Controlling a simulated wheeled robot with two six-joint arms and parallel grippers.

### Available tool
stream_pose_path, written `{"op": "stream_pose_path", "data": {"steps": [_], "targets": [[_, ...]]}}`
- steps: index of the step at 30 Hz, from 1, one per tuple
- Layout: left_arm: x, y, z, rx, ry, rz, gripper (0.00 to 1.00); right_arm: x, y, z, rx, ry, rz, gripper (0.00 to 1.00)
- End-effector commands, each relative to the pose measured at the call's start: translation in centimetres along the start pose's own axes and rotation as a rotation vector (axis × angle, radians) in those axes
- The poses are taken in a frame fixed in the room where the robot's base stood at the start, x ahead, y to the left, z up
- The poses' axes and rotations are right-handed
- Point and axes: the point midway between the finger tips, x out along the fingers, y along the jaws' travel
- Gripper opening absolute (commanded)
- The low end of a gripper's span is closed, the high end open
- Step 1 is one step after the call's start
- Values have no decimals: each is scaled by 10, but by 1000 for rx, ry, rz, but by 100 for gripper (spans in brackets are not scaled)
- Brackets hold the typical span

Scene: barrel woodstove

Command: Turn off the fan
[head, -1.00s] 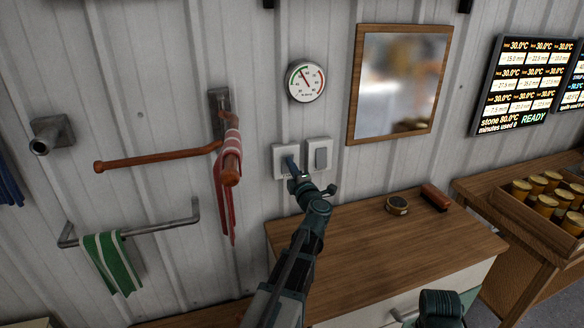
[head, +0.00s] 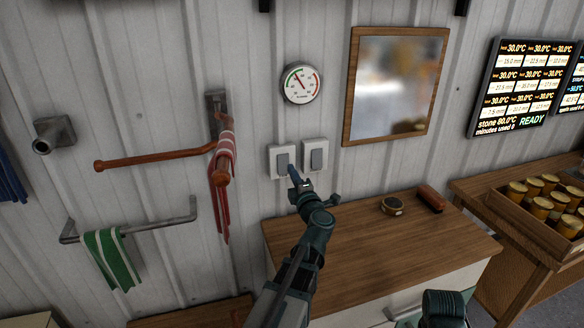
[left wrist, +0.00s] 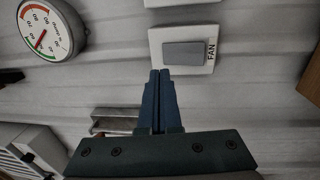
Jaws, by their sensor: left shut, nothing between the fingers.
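The fan switch (head: 282,162) is the left of two wall switches, a grey rocker on a white plate. In the left wrist view the fan switch (left wrist: 184,53) shows turned sideways, with the word FAN beside its rocker. My left gripper (head: 292,169) is shut and empty, its tips in front of the lower right part of this plate. In the left wrist view the shut fingers (left wrist: 160,74) end by the plate's near edge, off the rocker. I cannot tell whether they touch anything. My right gripper is not in view.
A second switch (head: 315,154) sits just right of the fan switch. A round gauge (head: 301,84) and a framed mirror (head: 395,85) hang above. A wooden-topped cabinet (head: 350,240) stands below. A red-striped towel (head: 221,185) hangs on the left.

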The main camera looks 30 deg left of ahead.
Motion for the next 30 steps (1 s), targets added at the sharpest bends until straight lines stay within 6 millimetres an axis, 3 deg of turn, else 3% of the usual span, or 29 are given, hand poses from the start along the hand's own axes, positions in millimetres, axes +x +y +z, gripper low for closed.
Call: {"op": "stream_pose_path", "data": {"steps": [6, 12, 30], "targets": [[-40, 12, 0, -1, -4, -1, 0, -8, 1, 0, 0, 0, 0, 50], [-60, 18, 0, 0, -2, 0, 0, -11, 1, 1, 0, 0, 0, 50], [-66, 19, 0, 0, -1, 0, 0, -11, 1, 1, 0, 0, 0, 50]]}}
